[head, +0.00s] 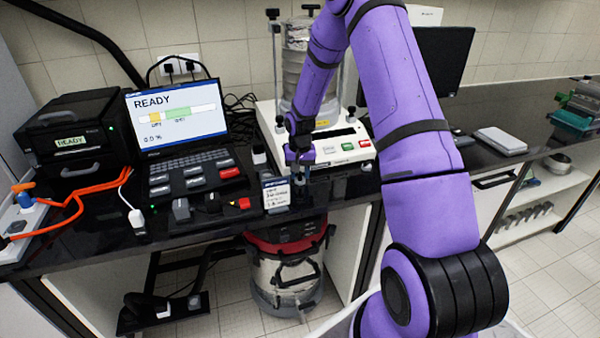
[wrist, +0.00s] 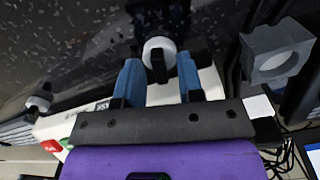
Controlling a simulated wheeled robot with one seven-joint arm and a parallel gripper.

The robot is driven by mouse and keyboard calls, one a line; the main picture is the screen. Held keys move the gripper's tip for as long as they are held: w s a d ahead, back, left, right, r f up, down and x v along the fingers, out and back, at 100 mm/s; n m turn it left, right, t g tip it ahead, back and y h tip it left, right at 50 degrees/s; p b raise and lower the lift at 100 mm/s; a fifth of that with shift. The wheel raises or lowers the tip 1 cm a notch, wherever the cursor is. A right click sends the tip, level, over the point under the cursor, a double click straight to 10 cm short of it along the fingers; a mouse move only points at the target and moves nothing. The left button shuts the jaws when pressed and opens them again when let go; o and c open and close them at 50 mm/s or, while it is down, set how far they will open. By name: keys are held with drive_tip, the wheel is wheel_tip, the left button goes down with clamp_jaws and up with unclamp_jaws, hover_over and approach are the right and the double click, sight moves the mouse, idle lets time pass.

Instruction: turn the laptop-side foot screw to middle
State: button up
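The laptop-side foot screw (wrist: 166,47) shows in the wrist view as a pale round knob with a dark bar across it, at the front of the white shaker base (head: 335,158). My gripper (wrist: 159,60) has its two blue fingers on either side of the knob, with a narrow gap visible on each side. It looks open; whether a finger touches is hard to tell. In the head view my gripper (head: 300,165) is low at the base's front left corner and hides this screw. The other foot screw (wrist: 40,102) shows at the left of the wrist view.
The laptop (head: 180,115) reads READY, 0.0 %, with a marker in the yellow band left of the green. A small label stand (head: 276,194) stands just left of my gripper. A grey block (wrist: 272,68) is close to the right finger. The dark counter (head: 105,225) has an orange cable.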

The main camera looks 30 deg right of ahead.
clamp_jaws()
drive_tip(key=shift+n, duration=1.5)
drive_tip(key=shift+o, duration=0.9)
unclamp_jaws()
wheel_tip(320, 180, up, 11)
